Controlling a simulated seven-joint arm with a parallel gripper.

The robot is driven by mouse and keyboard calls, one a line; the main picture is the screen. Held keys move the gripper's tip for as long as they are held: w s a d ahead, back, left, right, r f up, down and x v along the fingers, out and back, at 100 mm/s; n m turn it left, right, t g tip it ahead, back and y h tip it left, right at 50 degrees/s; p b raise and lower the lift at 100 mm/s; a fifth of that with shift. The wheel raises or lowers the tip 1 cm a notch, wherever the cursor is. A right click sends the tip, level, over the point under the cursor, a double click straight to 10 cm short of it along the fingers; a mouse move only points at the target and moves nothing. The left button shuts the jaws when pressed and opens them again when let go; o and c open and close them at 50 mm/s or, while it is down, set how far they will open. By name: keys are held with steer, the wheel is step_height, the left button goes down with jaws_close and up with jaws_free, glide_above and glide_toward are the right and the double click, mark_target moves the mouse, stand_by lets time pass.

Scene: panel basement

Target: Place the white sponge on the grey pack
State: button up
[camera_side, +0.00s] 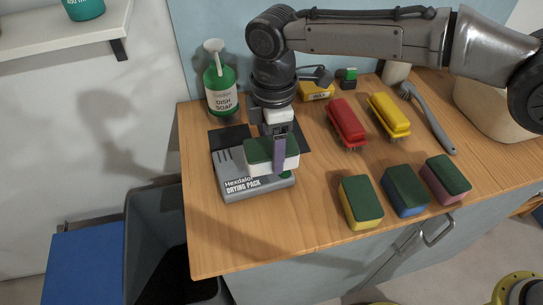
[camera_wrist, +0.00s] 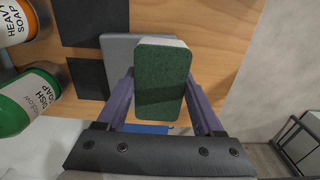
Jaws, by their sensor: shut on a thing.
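The white sponge (camera_side: 257,165) has a dark green top layer and is held between the fingers of my gripper (camera_side: 279,157). The wrist view shows the sponge's green face (camera_wrist: 160,82) with my gripper (camera_wrist: 162,98) shut on it from both sides. The grey pack (camera_side: 230,183), labelled "Hexdalo! Drying Pack", lies flat near the counter's left edge. The sponge is over the right part of the pack. I cannot tell whether it touches the pack. The pack's edge also shows behind the sponge in the wrist view (camera_wrist: 118,48).
A green dish soap bottle (camera_side: 220,88) stands behind the pack. Red (camera_side: 347,121) and yellow (camera_side: 388,115) brushes lie to the right. Yellow (camera_side: 361,203), blue (camera_side: 405,190) and pink (camera_side: 446,179) sponges sit near the front edge. A dark bin (camera_side: 150,230) is below left.

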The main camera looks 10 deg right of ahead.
mark_target(271, 160)
steer(key=shift+w+a+f, duration=0.2)
steer(key=shift+f, duration=1.55)
steer(key=shift+f, duration=0.15)
steer(key=o, duration=1.3)
step_height(271, 160, up, 12)
steer(key=shift+r, duration=0.2)
steer(key=shift+d, duration=0.1)
